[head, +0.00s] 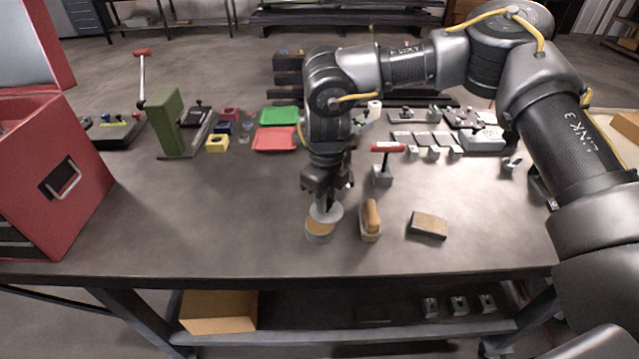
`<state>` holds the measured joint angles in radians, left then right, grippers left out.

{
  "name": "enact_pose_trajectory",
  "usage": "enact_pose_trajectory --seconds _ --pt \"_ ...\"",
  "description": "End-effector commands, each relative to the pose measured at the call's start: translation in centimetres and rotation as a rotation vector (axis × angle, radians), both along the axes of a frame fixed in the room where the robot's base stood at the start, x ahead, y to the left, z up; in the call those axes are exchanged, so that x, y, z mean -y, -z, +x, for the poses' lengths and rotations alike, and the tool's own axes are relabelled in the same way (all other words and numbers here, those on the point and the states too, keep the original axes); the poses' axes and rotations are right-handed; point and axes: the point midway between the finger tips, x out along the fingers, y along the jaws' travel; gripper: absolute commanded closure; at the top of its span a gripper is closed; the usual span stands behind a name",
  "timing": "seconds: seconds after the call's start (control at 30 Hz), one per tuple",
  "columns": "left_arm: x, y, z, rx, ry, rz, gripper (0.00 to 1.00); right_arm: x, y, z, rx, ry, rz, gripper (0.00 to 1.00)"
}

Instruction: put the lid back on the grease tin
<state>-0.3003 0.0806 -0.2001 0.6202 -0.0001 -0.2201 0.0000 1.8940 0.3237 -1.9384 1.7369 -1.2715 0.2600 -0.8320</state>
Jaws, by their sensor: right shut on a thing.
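The grease tin (319,234) is a short round grey tin with tan grease showing at its open top. It stands upright near the front middle of the table. My right gripper (325,203) points down just above and behind the tin. It is shut on the grey round lid (331,213). The lid is tilted a little and overlaps the tin's back right rim in the picture; I cannot tell whether they touch. The gripper's fingertips are small and partly hidden by the wrist. My left gripper is not in view.
A wooden-handled brush (370,220) stands close right of the tin, with a tan-topped block (428,225) further right. A red-handled tool (383,165) stands behind. A red toolbox (70,180) fills the left. The table (220,215) is clear left of the tin.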

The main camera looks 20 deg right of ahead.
Motion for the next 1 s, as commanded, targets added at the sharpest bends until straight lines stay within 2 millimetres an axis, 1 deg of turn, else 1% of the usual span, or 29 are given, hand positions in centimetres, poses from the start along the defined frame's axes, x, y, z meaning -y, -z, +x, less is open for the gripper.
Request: enact_pose_trajectory --seconds 0.03,0.1,0.2,0.3,0.53,0.67,0.87,1.0 --pt "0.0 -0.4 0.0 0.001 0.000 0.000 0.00 -0.3 -0.5 0.5 0.001 0.093 0.001 0.98" --pt "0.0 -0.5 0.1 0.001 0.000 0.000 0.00 -0.6 -0.8 1.0 0.003 0.209 0.003 0.98" --pt "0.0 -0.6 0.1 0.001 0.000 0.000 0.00 -0.9 -1.0 1.4 0.003 0.320 0.005 0.98" --pt "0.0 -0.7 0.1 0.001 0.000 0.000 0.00 -1.0 -1.1 1.6 0.003 0.372 0.006 0.98" --pt "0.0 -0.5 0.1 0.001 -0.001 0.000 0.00 -1.0 -1.0 1.7 0.003 0.385 0.006 0.98" --pt "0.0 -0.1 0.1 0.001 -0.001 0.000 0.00 -1.0 -0.5 1.6 0.003 0.384 0.006 0.98" --pt "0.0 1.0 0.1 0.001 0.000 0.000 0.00 -1.0 1.0 1.6 0.003 0.383 0.005 0.98" --pt "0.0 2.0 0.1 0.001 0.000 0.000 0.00 -1.0 2.4 1.6 0.003 0.382 0.005 0.98"
